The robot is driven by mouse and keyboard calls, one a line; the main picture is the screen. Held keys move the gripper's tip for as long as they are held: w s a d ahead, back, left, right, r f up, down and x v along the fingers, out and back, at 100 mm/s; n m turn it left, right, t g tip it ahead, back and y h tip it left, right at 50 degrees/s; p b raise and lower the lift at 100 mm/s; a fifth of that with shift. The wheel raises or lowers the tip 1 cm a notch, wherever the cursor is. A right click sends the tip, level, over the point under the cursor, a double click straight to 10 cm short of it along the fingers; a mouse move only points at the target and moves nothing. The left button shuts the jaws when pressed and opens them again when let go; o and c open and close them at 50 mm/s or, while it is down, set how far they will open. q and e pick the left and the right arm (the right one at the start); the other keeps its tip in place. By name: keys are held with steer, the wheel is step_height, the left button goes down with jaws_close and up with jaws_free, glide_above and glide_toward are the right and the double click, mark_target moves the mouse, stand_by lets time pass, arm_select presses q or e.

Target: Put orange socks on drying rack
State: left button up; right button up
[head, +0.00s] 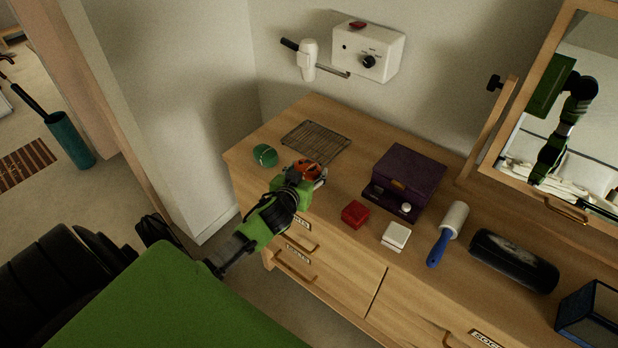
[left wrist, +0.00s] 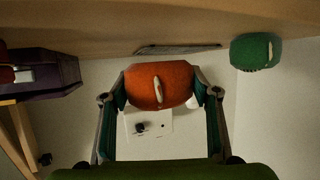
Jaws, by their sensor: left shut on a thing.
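My left gripper (head: 312,180) is shut on the rolled orange socks (head: 306,167) over the dresser top, near its front left part. In the left wrist view the orange socks (left wrist: 158,84) sit between the two fingers of the left gripper (left wrist: 160,98). The drying rack (head: 316,142) is a flat wire grid lying on the dresser top, just beyond the socks in the head view. The rack (left wrist: 178,48) shows edge-on in the left wrist view, apart from the socks in the picture. No socks show on the rack. My right gripper is not in view.
Rolled green socks (head: 265,155) lie left of the rack on the dresser (head: 345,185). A purple box (head: 410,178), red box (head: 355,214), white box (head: 396,235), lint roller (head: 447,234) and black case (head: 513,261) stand to the right. A hair dryer (head: 308,60) hangs on the wall.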

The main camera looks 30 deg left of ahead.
mark_target(309, 178)
arm_select(q)
steer(key=f, duration=0.2)
steer(key=f+p, duration=0.1)
steer(key=shift+w+d+f, duration=0.1)
steer(key=shift+w+d, duration=0.1)
steer(key=shift+w, duration=0.05)
steer(key=o, duration=0.7)
steer(key=shift+f, duration=0.2)
steer(key=o, duration=0.4)
steer(key=b+v, duration=0.1)
steer(key=v, duration=0.1)
steer(key=f+b+v, duration=0.1)
steer(key=v, duration=0.1)
steer(key=shift+s+r, duration=0.15)
steer(key=shift+s, duration=0.4)
steer(key=b+v, duration=0.1)
steer(key=v, duration=0.8)
steer(key=shift+r, duration=0.2)
